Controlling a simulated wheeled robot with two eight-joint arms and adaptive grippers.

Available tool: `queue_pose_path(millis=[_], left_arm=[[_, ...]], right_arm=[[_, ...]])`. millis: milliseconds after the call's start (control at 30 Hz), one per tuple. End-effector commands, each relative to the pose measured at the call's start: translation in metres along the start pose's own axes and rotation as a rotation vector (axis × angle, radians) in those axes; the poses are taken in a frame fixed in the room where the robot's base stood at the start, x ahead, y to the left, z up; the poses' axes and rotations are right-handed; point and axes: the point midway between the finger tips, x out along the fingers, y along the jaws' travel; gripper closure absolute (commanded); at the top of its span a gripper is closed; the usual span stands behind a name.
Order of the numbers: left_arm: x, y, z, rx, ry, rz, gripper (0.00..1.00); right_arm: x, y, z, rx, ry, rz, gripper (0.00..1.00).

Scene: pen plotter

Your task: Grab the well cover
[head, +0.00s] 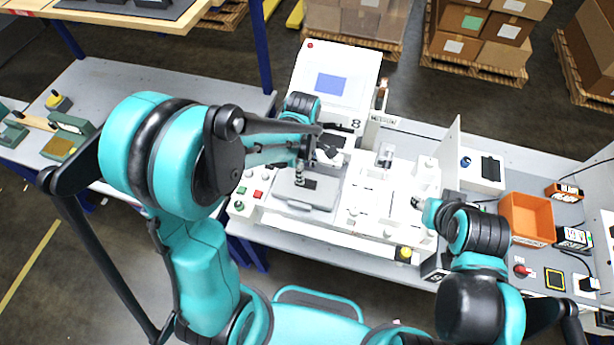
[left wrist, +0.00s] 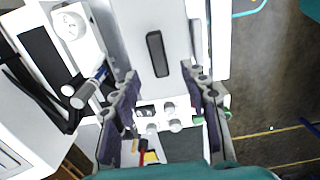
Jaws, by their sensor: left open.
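A flat grey plate with a dark handle-like bar, which looks like the well cover (head: 322,197), lies on the left part of the white plotter. In the left wrist view the grey plate (left wrist: 180,35) and its dark bar (left wrist: 157,53) show just beyond my fingertips. My left gripper (head: 328,150) is over the plotter, behind the plate in the head view and partly hidden by its own arm. In the left wrist view my left gripper (left wrist: 160,76) is open, with nothing between its fingers. My right gripper (head: 420,204) is at the plotter's right side; its fingers are too small to read.
A white console with a blue screen (head: 333,84) stands behind the plotter. An orange bin (head: 526,220) is on the bench at right. Red and green buttons (head: 250,192) are at the plotter's left edge. A dark cylinder (left wrist: 88,90) stands beside my left fingers.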

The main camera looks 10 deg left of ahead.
Motion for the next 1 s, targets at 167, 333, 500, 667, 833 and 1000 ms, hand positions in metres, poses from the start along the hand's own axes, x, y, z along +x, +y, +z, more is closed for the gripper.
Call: queue_pose_path(millis=[167, 333, 500, 667, 833, 1000], left_arm=[[0.024, 0.001, 0.001, 0.001, 0.000, 0.000, 0.55], [0.049, 0.002, 0.006, 0.002, 0.000, 0.001, 0.55], [0.068, 0.002, 0.006, 0.002, 0.000, 0.001, 0.55], [0.070, 0.002, 0.006, 0.002, 0.000, 0.001, 0.55], [0.070, 0.002, 0.006, 0.002, 0.000, 0.001, 0.74], [0.070, 0.002, 0.006, 0.002, 0.000, 0.002, 1.00]], right_arm=[[0.004, 0.000, 0.003, 0.000, 0.000, 0.000, 0.60], [0.005, 0.000, 0.004, 0.000, 0.000, 0.000, 0.60], [0.006, 0.000, 0.004, 0.000, 0.000, 0.000, 0.60], [0.006, 0.000, 0.004, 0.000, 0.000, 0.000, 0.60], [0.006, 0.000, 0.004, 0.000, 0.000, 0.000, 0.60], [0.006, 0.000, 0.004, 0.000, 0.000, 0.000, 0.60]])
